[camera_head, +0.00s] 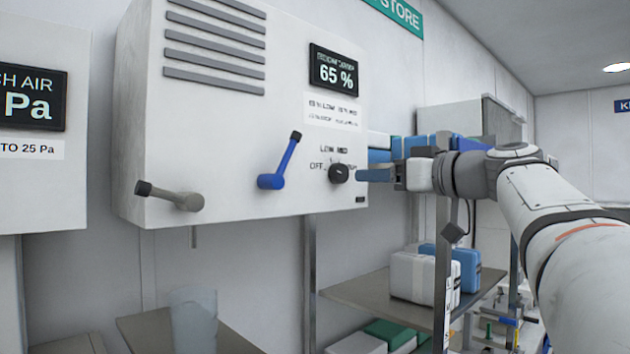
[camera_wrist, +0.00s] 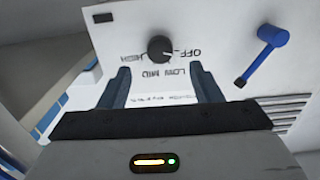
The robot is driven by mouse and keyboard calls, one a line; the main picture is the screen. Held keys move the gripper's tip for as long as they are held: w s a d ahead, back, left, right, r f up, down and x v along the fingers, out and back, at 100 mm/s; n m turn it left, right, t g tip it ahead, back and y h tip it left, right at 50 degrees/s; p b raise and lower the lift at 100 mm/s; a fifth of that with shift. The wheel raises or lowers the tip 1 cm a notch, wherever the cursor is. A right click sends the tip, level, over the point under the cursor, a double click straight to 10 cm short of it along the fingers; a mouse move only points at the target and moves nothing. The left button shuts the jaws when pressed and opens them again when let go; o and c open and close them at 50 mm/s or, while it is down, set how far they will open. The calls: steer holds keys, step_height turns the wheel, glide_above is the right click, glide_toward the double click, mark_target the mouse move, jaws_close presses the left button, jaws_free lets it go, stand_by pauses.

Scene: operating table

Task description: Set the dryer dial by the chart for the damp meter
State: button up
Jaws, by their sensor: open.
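The damp meter (camera_head: 331,68) is a black display on the white cabinet and reads 65 %. The chart (camera_head: 333,112) is a white label below it; its small print is too blurred to read surely. The dryer dial (camera_head: 340,174) is a black round knob low on the panel, ringed by OFF, LOW, MID and a partly hidden mark.
A blue lever (camera_head: 280,162) and a grey lever (camera_head: 170,196) stick out left of the dial. A shelf (camera_head: 370,291) with white and blue packs (camera_head: 425,275) stands below right. Another panel (camera_head: 40,190) with a Pa display is at far left.

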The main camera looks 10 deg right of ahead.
mark_target(343, 175)
steer(key=p+x, duration=0.2)
steer(key=x, duration=0.5)
steer(key=shift+w+a+r+p, duration=0.15)
steer(key=shift+w+a+p, duration=0.1)
steer(key=shift+p, duration=0.1)
steer(key=shift+d, duration=0.1)
